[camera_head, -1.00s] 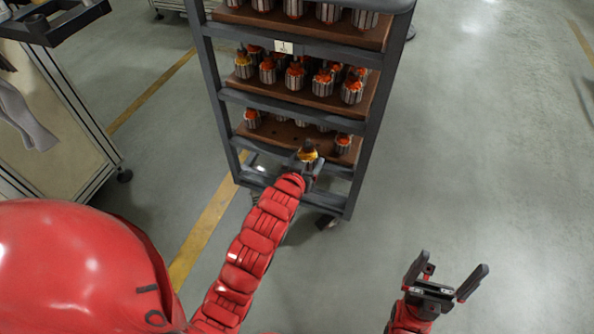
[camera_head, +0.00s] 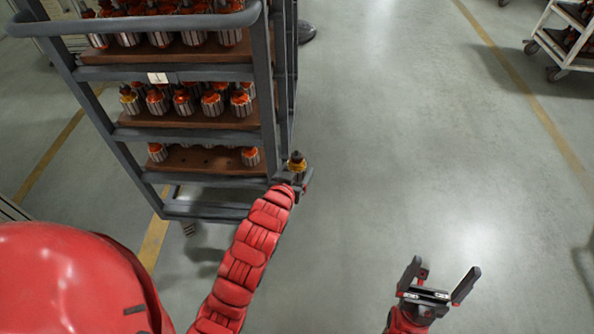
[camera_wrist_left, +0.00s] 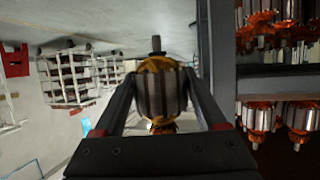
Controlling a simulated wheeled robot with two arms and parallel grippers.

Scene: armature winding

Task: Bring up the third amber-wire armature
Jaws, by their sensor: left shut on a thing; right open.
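My left gripper (camera_head: 299,180) is shut on an amber-wire armature (camera_head: 296,162), just right of the rack's front right post. In the left wrist view the held armature (camera_wrist_left: 160,88) has amber windings, a striped steel core and a shaft, and sits between the two fingers. Another amber-wire armature (camera_head: 130,100) stands at the left end of the rack's middle shelf, beside orange-wire ones (camera_head: 184,102). My right gripper (camera_head: 432,286) is open and empty over the floor at lower right.
The grey rack (camera_head: 265,90) has brown shelf boards holding several armatures; its lower shelf (camera_head: 205,160) has an empty middle with holes. The floor (camera_head: 400,130) to the right is clear. A white cart (camera_head: 565,45) stands at the far upper right.

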